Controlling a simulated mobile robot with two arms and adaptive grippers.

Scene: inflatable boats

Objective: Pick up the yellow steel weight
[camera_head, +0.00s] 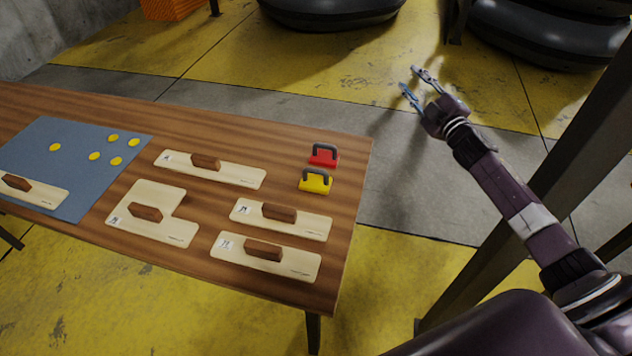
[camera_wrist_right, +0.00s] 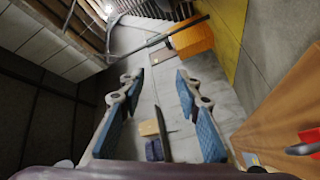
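The yellow steel weight (camera_head: 315,182) stands on the wooden table (camera_head: 345,235) near its right end in the head view. It has a dark grey handle on top. A red weight (camera_head: 323,157) of the same shape stands just behind it. In the right wrist view part of the red weight (camera_wrist_right: 310,146) shows at the right edge; I cannot make out the yellow one there. My right gripper (camera_head: 415,83) is beyond the table's right edge, over the floor, apart from both weights. Its fingers are spread and empty, also in the wrist view (camera_wrist_right: 163,115). My left gripper is not in view.
Several cream boards with brown wooden handles (camera_head: 265,252) lie left of and in front of the weights. A blue-grey sheet (camera_head: 75,150) with several yellow discs (camera_head: 113,138) covers the table's left. Dark inflatable boats (camera_head: 545,30) are at the back. A dark post (camera_head: 590,130) stands at right.

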